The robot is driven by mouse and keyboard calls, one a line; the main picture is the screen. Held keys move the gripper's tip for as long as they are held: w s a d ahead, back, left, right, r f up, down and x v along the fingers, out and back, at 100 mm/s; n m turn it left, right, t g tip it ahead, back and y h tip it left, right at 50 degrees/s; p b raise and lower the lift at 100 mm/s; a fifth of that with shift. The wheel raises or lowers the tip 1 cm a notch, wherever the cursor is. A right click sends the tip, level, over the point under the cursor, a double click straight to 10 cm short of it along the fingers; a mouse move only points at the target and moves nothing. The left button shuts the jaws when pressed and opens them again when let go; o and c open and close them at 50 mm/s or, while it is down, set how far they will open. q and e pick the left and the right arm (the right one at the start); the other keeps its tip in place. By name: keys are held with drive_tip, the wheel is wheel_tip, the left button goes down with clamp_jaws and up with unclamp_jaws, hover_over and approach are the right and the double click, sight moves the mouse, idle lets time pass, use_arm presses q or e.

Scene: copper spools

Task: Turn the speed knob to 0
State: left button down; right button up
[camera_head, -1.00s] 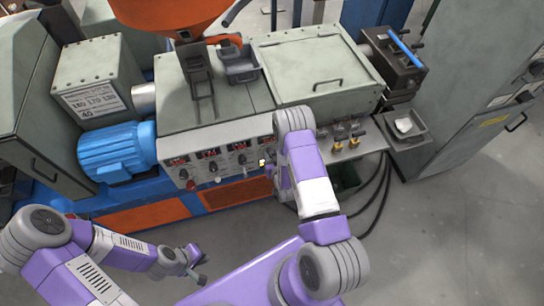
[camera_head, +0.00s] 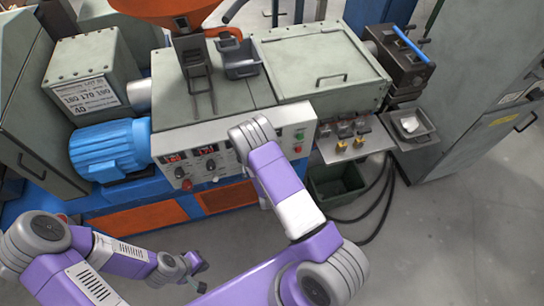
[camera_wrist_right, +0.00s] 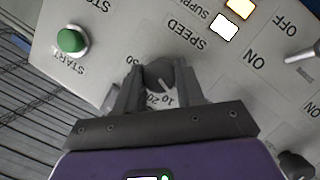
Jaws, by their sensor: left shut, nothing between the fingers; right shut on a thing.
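The speed knob (camera_wrist_right: 160,74) is a dark round knob with a pale pointer line, on the grey panel under the word SPEED in the right wrist view. Part of its number scale shows near it. My right gripper (camera_wrist_right: 158,84) is shut on the knob, one finger on each side. In the head view the control panel (camera_head: 297,125) is partly covered by my right arm, which hides the knob and the right fingers. My left gripper (camera_head: 200,284) is shut and empty, low over the floor and away from the panel.
A green START button (camera_wrist_right: 72,40) and a metal toggle switch (camera_wrist_right: 302,54) sit on either side of the knob. Another dark knob (camera_wrist_right: 296,165) is at the lower right. A blue motor (camera_head: 108,150) stands left of the panel. A dark green bin (camera_head: 338,188) is below the shelf.

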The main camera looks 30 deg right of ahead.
drive_tip(key=shift+n+h+b, duration=0.3)
drive_tip(key=shift+n+h, duration=0.1)
drive_tip(key=shift+n, duration=0.1)
drive_tip(key=o, duration=1)
drive_tip(key=shift+o, duration=0.2)
drive_tip(key=shift+s, duration=0.1)
drive_tip(key=v, duration=0.7)
drive_tip(key=shift+s, duration=0.2)
drive_tip(key=shift+a, duration=0.1)
